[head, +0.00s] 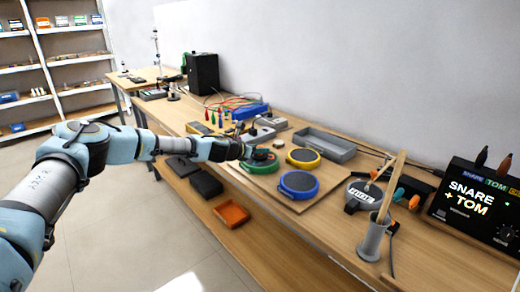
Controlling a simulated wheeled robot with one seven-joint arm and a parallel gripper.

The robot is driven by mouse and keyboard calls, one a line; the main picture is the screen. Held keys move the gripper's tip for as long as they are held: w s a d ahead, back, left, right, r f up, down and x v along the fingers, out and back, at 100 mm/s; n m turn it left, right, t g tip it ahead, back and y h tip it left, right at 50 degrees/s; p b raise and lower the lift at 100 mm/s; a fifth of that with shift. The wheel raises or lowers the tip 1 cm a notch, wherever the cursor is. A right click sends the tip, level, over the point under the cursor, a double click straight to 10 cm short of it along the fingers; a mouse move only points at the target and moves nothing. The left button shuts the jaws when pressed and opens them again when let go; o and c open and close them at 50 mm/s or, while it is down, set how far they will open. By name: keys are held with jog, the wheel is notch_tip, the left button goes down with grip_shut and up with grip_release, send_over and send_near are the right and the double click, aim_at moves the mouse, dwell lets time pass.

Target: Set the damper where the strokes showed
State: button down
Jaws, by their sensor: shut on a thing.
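My gripper (250,151) is over the green-rimmed pad (258,167), at the left of the three round mesh pads. It is shut on a small dark-and-orange piece (263,154), which looks like the damper. Whether that piece touches the pad I cannot tell. The yellow-rimmed pad (303,158) lies behind to the right, and the blue-rimmed pad (298,185) lies in front; both have bare grey tops. The black module (478,208) at the right shows "SNARE + TOM" on its lit screen.
A grey tray (324,146) stands behind the pads. A grey cup with sticks (373,237) and a dark round device (367,192) stand to the right. Coloured cables (240,103) and a black box (203,72) are farther back. An orange bin (231,213) is on the lower shelf.

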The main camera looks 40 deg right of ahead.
jog(key=shift+f, duration=0.1)
jog(key=shift+f, duration=0.1)
jog(key=c, duration=0.5)
grip_release()
jog(key=shift+c, duration=0.2)
jog(key=shift+r, duration=0.2)
jog(key=b+v, duration=0.3)
jog(key=v, duration=0.9)
